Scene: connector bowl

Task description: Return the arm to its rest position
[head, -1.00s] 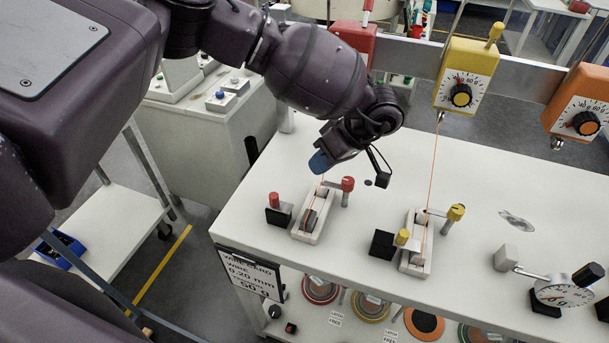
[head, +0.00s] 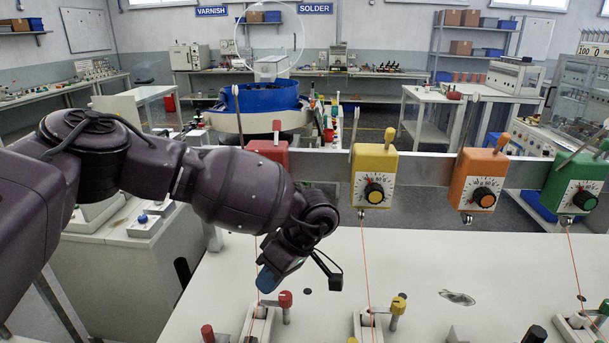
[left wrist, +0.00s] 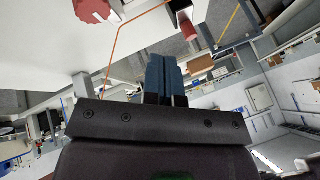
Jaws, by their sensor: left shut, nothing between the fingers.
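My left arm comes in from the left in the head view. Its gripper (head: 268,279) hangs over the near left part of the white table (head: 420,255), beside the orange wire that runs down to the red-knobbed winder (head: 258,322). In the left wrist view the blue fingers (left wrist: 164,78) are together with nothing between them. A red knob (left wrist: 187,28) and an orange wire (left wrist: 113,52) show just beyond the fingers there. My right gripper is in neither view.
Red (head: 268,152), yellow (head: 373,177), orange (head: 478,180) and green (head: 574,184) dial boxes stand on a rail behind the table. Thin wires run from some down to winders at the front. A blue bowl feeder (head: 262,108) stands behind. The table's middle is mostly clear.

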